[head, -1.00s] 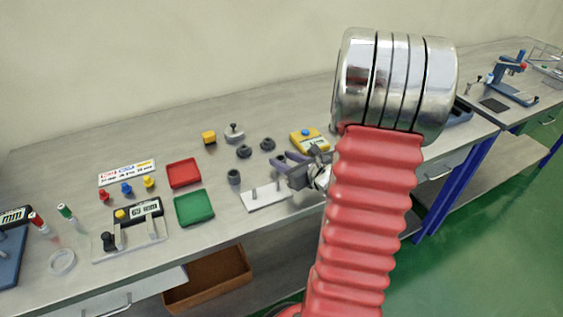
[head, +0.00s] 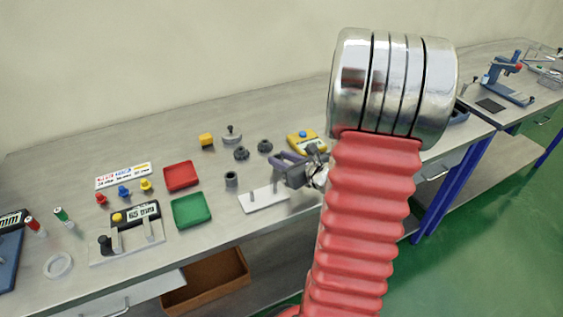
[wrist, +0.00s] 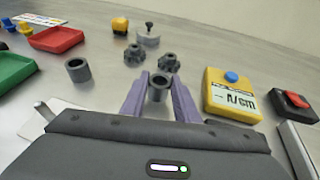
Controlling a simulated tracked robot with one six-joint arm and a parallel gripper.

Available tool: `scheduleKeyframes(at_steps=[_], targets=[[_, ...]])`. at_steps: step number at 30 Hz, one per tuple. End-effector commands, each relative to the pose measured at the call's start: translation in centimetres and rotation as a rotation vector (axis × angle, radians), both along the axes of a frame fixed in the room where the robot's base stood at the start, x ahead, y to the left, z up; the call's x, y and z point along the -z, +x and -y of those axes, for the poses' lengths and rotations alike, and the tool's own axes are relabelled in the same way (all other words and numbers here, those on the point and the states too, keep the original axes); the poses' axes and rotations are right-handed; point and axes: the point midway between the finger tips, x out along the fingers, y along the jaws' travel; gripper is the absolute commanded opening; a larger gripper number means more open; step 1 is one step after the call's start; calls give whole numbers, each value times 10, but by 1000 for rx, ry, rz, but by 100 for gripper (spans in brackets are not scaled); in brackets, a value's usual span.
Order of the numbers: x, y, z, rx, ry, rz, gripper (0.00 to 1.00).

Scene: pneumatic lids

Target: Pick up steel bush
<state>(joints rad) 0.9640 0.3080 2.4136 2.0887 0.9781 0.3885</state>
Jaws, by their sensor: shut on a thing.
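My gripper (wrist: 158,98) has two purple fingers, shut on a grey hollow steel bush (wrist: 158,88) held between their tips in the wrist view. I cannot tell whether this bush touches the table. In the head view my gripper (head: 291,160) is over the table, just behind the white plate with pins (head: 263,199); the held bush is not clear there. A second grey bush (wrist: 78,70) stands upright to the left in the wrist view, and it also shows in the head view (head: 231,179).
Two dark knobbed parts (wrist: 135,54) (wrist: 168,62) lie just beyond my fingers. Red (head: 182,176) and green (head: 191,210) trays lie to the left. The table's back is mostly clear.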

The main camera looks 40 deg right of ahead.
Motion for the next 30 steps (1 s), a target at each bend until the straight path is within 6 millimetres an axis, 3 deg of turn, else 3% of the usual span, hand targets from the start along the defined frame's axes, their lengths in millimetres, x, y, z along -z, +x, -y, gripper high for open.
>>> scheduleKeyframes(at_steps=[18, 30], targets=[[-80, 0, 1, 1, -5, 2, 2], [-89, 0, 1, 1, -1, 0, 2]])
